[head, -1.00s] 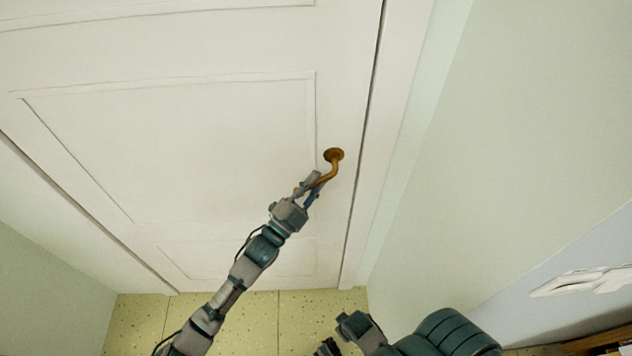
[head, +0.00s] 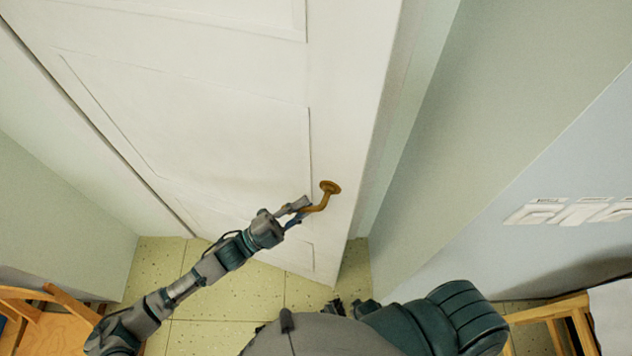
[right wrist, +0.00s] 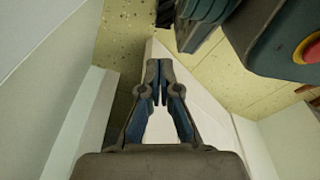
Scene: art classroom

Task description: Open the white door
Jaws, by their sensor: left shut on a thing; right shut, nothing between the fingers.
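The white door (head: 220,125) fills much of the head view. It stands partly open, its right edge swung out from the frame toward me. A brass lever handle (head: 330,187) sits near that edge. My left gripper (head: 303,211) is shut on the free end of the handle lever. My right gripper (head: 346,308) is low in the head view, close to the door's lower right corner and partly hidden by my own body. In the right wrist view, the right gripper (right wrist: 160,92) is shut and empty, with white door surface behind it.
Wooden furniture stands at lower left (head: 50,318) and lower right (head: 560,318). Speckled yellow floor (head: 225,300) is clear below the door.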

